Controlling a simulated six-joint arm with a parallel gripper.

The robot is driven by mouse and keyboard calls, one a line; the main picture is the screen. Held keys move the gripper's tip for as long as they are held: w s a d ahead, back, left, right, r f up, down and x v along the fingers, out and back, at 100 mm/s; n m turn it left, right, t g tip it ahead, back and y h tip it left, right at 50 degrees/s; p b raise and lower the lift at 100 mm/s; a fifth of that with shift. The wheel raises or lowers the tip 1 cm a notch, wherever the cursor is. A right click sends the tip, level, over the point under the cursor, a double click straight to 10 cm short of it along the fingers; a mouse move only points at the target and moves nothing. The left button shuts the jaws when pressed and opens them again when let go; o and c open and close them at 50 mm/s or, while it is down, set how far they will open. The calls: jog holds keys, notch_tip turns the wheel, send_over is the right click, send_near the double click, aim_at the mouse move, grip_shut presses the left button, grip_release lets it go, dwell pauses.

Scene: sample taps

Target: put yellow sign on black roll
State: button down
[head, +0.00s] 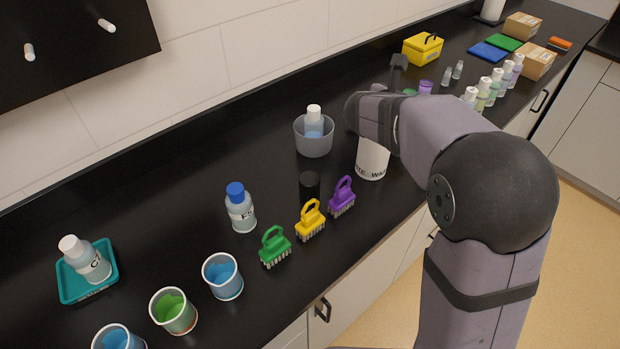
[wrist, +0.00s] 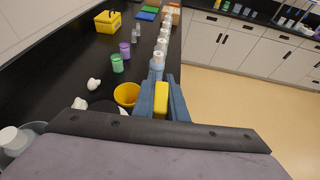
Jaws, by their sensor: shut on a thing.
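My gripper (wrist: 161,84) shows in the wrist view with its two blue-grey fingers closed on a narrow, upright yellow piece, which I take to be the yellow sign (wrist: 161,101). Its lower part is hidden by my wrist. In the head view my arm covers the gripper's grip, and the held sign cannot be made out. A short black cylinder, apparently the black roll (head: 309,186), stands on the dark counter in the head view, behind the yellow brush and left of the white waste container. The roll is apart from my gripper.
A yellow brush (head: 310,220), purple brush (head: 342,197) and green brush (head: 274,247) stand in front of the roll. A labelled white container (head: 372,160), grey tub (head: 313,136) and blue-capped bottle (head: 240,210) stand around it. A yellow cup (wrist: 126,95) is beside my fingers.

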aim_at(309, 187)
jog(key=s+a+n+t+y+b, duration=0.3)
jog(key=a+b, duration=0.4)
jog(key=a, duration=1.6)
notch_tip(309, 187, down, 15)
jog(key=y, duration=0.1)
jog(key=shift+s+a+f+n+g, duration=0.15)
jog(key=shift+s+a+n+g, duration=0.15)
jog(key=shift+s, duration=0.05)
jog(key=shift+f, duration=0.2)
jog(key=c, duration=1.8)
grip_release()
jog(key=shift+o, duration=0.2)
jog(key=shift+r, duration=0.15)
